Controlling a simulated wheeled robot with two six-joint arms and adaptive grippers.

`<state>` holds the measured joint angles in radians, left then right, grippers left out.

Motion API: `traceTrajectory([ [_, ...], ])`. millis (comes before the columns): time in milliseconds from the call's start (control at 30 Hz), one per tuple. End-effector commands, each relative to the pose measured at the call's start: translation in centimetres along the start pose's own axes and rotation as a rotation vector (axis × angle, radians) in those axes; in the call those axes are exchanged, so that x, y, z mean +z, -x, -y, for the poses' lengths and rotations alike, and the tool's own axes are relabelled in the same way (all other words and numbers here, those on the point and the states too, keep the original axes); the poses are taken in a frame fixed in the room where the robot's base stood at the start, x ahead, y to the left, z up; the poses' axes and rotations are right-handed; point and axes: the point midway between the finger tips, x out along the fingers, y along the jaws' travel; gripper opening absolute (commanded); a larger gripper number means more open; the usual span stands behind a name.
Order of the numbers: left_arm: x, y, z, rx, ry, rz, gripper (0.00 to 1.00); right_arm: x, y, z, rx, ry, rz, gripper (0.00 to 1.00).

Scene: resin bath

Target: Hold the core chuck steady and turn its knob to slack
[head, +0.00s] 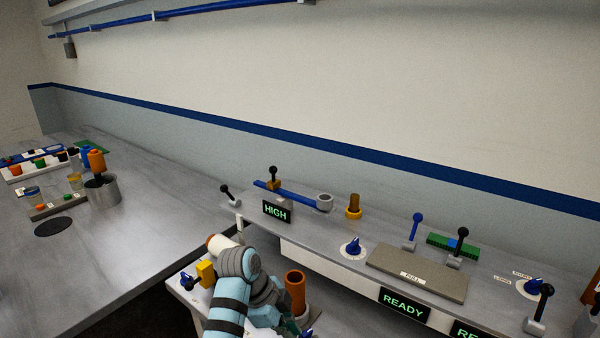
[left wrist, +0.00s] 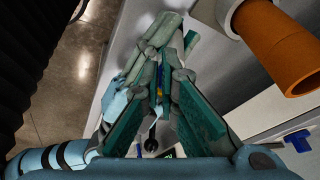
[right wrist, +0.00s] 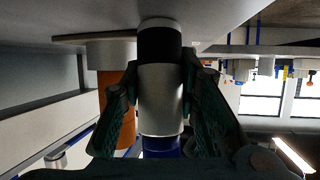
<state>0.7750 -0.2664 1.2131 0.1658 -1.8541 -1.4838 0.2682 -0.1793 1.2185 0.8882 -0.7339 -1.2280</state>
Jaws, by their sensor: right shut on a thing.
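My right gripper (right wrist: 160,95) is shut around a grey cylinder (right wrist: 161,110) in the right wrist view. The cylinder, apparently the core chuck, has a black section at one end and blue at the other, probably its knob. In the head view a blue knob-like piece (head: 308,333) shows at the bottom edge, and my right gripper is out of sight. My left gripper (head: 290,322) is low beside an orange tube. In the left wrist view its fingers (left wrist: 165,78) are apart by a narrow gap, with blue and yellow seen between them. Whether they touch the knob is unclear.
The orange tube (head: 295,288) stands in a grey collar, close to the grippers; it also shows in the left wrist view (left wrist: 275,45). A raised shelf behind carries a blue dial (head: 352,247), levers and a grey plate (head: 420,272). The left bench has clear room.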

Motion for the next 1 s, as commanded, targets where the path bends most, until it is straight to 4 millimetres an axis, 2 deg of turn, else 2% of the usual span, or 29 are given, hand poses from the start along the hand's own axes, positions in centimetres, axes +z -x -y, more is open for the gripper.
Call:
traceTrajectory([
  [233, 0.1, 0.0, 0.1, -0.003, 0.001, 0.001, 0.00, 0.0, 0.0, 0.0, 0.001, 0.001, 0.000, 0.00],
  [267, 0.1, 0.0, 0.1, -0.003, 0.001, 0.001, 0.00, 0.0, 0.0, 0.0, 0.001, 0.001, 0.000, 0.33],
  [400, 0.0, 0.1, 0.1, -0.005, 0.000, 0.001, 0.00, 0.0, 0.0, 0.0, 0.001, 0.002, 0.000, 0.52],
  [667, 0.0, 0.1, 0.2, -0.007, 0.000, 0.001, 0.00, 0.0, 0.1, -0.1, 0.001, 0.002, -0.001, 0.52],
  [767, 0.0, 0.1, 0.2, -0.007, 0.000, 0.001, 0.00, 0.0, 0.7, -0.1, 0.003, 0.003, -0.002, 0.52],
  [867, 0.0, 0.1, 0.2, -0.008, 0.000, 0.001, 0.00, 0.1, 2.4, -0.1, 0.004, 0.004, -0.001, 0.52],
  [1000, 0.0, 0.1, 0.2, -0.008, 0.000, 0.001, 0.00, 0.1, 6.4, -0.1, 0.004, 0.006, 0.001, 0.52],
])
